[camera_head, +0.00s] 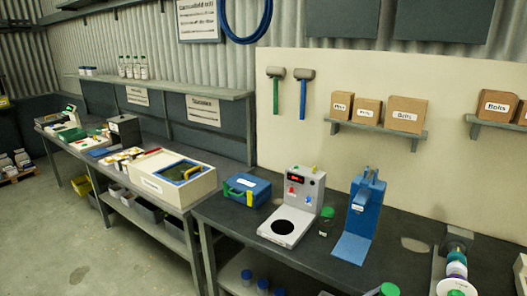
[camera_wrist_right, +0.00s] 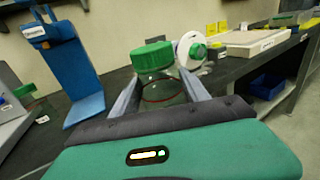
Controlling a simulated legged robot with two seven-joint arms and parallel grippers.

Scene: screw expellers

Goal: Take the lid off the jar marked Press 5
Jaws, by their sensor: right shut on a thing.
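In the right wrist view a clear glass jar (camera_wrist_right: 162,88) with a green screw lid (camera_wrist_right: 152,56) stands upright between the fingers of my right gripper (camera_wrist_right: 160,80). The gripper is shut on the jar's glass body, below the lid. The lid is on the jar. A green lid (camera_head: 388,289) also shows at the bottom edge of the head view; most of what is under it is cut off. A second green-lidded jar (camera_head: 326,222) stands between the grey device and the blue press. I cannot read a "Press 5" marking on either jar. My left gripper is not in view.
A blue press (camera_head: 360,215) and a grey device with a red display (camera_head: 293,205) stand on the dark bench. A blue case (camera_head: 246,189) is further left.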

